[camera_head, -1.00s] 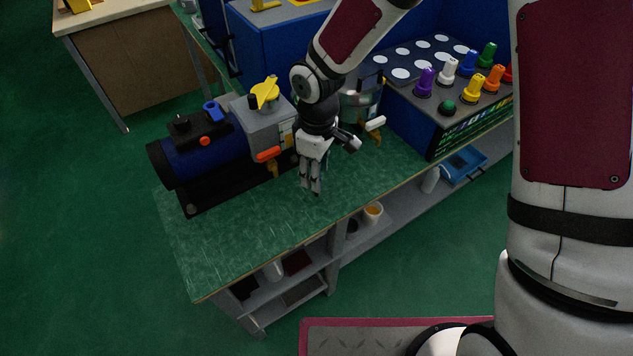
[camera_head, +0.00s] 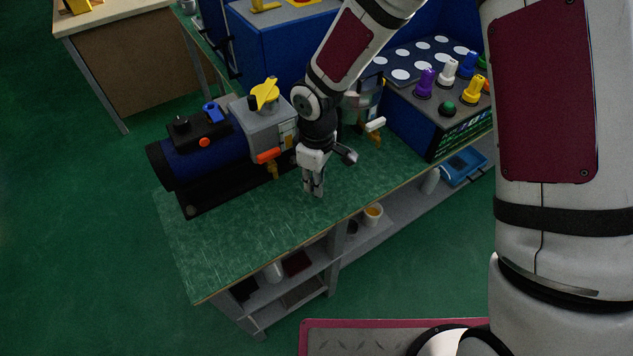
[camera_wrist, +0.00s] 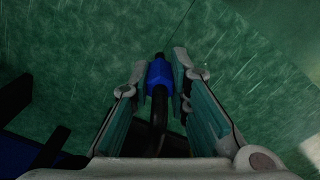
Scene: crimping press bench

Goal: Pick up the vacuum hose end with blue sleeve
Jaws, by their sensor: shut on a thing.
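The hose end with the blue sleeve (camera_wrist: 159,76) shows in the wrist view between my two fingers, with the black hose (camera_wrist: 158,125) running back toward the palm. My gripper (camera_wrist: 160,68) is shut on the sleeve, one finger on each side. In the head view my gripper (camera_head: 314,189) points down over the front part of the green bench top (camera_head: 240,235). The sleeve cannot be made out there, as the fingers cover it. Whether the hose end touches the bench top is not clear.
A blue-and-black pump-like machine (camera_head: 205,150) with a yellow knob (camera_head: 264,93) stands left of my gripper. A panel with coloured knobs (camera_head: 440,90) is at the right. A lower shelf holds a cup (camera_head: 373,214) and a blue tray (camera_head: 463,167). The bench's front left is clear.

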